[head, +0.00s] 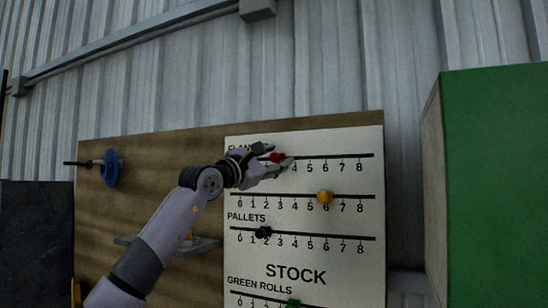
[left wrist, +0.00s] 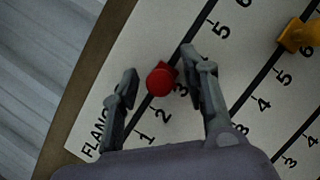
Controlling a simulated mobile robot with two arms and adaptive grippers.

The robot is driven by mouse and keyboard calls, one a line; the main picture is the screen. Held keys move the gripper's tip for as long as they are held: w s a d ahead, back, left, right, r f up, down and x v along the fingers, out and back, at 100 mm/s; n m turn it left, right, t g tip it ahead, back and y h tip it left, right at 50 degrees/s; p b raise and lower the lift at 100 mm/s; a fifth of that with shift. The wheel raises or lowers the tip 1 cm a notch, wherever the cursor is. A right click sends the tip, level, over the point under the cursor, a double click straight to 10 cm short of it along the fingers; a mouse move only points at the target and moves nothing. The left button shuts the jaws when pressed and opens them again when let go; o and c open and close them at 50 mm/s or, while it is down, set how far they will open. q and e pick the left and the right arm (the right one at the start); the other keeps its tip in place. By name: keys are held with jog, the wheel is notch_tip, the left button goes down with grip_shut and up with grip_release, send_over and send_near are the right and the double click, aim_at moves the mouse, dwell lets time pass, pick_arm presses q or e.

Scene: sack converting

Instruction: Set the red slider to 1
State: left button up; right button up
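The red slider (head: 277,157) is a round red knob on the top scale of a white stock board (head: 350,270). It sits at about 3, as far as the partly hidden numbers show. My left gripper (head: 279,154) is at this knob, with one finger on each side. In the left wrist view the red knob (left wrist: 161,80) lies between the open fingers of my left gripper (left wrist: 159,63), with a visible gap on each side. The numbers 1, 2 and 3 show near it. My right gripper is not in view.
Lower scales carry a yellow slider (head: 324,197) near 6, a dark slider (head: 263,232) near 2 and a green slider (head: 293,303). A green block (head: 495,190) stands at the right.

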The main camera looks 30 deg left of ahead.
pick_arm(q)
grip_shut()
dwell(0.3)
dwell(0.4)
